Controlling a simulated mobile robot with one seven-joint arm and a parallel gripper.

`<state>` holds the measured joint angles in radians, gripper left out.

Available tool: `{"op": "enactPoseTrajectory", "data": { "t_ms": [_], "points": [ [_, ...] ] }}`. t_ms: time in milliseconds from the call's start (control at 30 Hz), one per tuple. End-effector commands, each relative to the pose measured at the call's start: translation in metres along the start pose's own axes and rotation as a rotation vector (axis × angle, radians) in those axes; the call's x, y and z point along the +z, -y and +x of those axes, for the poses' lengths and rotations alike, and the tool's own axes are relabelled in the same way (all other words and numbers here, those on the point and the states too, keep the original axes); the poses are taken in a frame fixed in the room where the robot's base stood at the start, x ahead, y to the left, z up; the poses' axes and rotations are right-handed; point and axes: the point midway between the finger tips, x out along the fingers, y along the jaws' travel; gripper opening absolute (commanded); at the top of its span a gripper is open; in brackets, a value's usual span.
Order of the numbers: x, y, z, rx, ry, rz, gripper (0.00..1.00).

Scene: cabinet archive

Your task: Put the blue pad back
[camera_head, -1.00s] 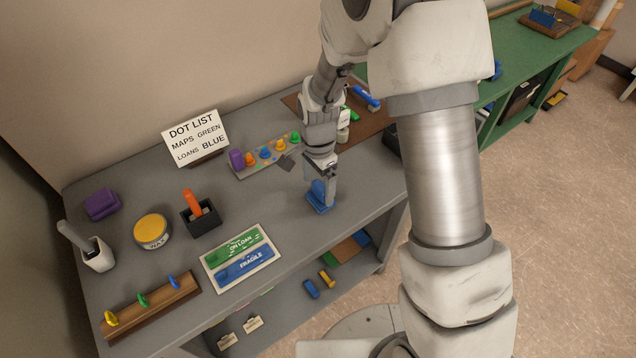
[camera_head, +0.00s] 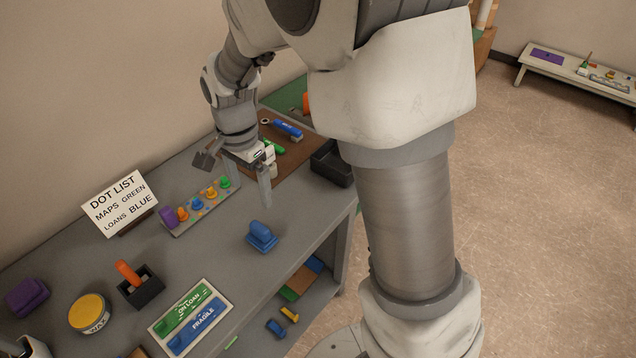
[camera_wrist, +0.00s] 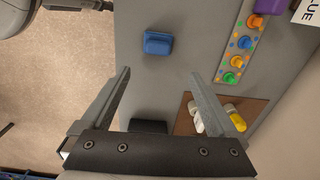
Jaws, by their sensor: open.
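The blue pad (camera_head: 262,236) stands alone on the grey tabletop near its front edge, a flat base with a rounded upper part. It also shows in the wrist view (camera_wrist: 158,44), beyond the fingertips. My gripper (camera_head: 258,178) is raised above the table behind the pad, clear of it. In the wrist view my gripper (camera_wrist: 160,74) has its two fingers wide apart with nothing between them. A purple pad (camera_head: 27,297) of similar shape sits at the far left of the table.
A sign (camera_head: 120,203), a strip of coloured pegs (camera_head: 201,207), a black cup (camera_head: 140,287), a yellow-lidded tin (camera_head: 89,313) and a green-and-blue label board (camera_head: 191,319) occupy the table. A brown mat (camera_head: 270,165) and black tray (camera_head: 333,163) lie right. Tabletop around the blue pad is clear.

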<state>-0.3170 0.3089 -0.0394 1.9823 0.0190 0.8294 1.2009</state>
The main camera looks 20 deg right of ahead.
Motion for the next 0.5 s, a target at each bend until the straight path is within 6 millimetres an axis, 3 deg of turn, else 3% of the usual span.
{"op": "enactPoseTrajectory", "data": {
  "t_ms": [200,500],
  "points": [
    [-0.011,-0.040,-0.062,-0.098,-0.049,-0.186,0.94],
    [-0.011,-0.116,-0.127,-0.198,-0.182,-0.498,0.94]
  ]
}}
